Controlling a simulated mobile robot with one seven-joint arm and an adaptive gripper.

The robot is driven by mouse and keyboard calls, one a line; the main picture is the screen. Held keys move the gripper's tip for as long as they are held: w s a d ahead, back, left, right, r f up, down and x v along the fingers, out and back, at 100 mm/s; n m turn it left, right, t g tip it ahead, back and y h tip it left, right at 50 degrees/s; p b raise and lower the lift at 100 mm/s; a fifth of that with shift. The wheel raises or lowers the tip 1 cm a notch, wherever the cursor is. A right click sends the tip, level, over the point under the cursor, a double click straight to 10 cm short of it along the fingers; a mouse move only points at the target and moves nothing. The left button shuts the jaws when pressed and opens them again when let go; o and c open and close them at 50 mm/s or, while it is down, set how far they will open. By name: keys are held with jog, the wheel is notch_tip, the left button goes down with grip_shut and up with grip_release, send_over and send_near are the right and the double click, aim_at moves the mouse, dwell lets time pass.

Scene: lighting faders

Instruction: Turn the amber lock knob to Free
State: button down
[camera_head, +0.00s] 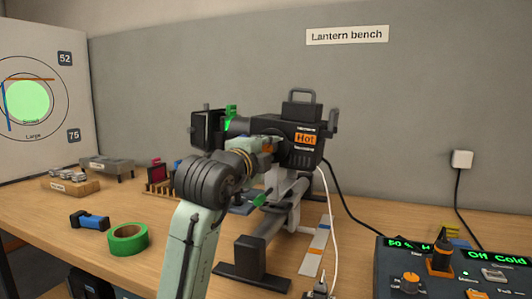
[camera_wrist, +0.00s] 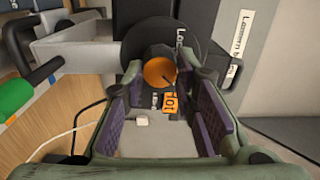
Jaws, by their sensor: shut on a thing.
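The black lantern (camera_head: 300,146) stands on a stand on the bench, with an orange "Hot" label on its side. The amber lock knob (camera_wrist: 160,72) has a dark body and a round orange face with a dark line on it; it shows in the wrist view between my fingers. My gripper (camera_wrist: 168,76) is shut on the knob, its purple-padded fingers on either side. In the head view my gripper (camera_head: 264,145) is at the lantern's near side, and my arm hides part of the lantern. I cannot read any Free or Lock marking.
A control desk (camera_head: 455,270) with amber knobs and green displays stands at front right. Green tape (camera_head: 128,239) and a blue-ended black tool (camera_head: 89,220) lie at left. A white cable runs down beside the lantern. A target board (camera_head: 45,100) stands far left.

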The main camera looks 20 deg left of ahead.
dwell(0.3)
jog(key=c, duration=1.3)
grip_release()
jog(key=s, duration=1.2)
jog(key=shift+a, duration=0.2)
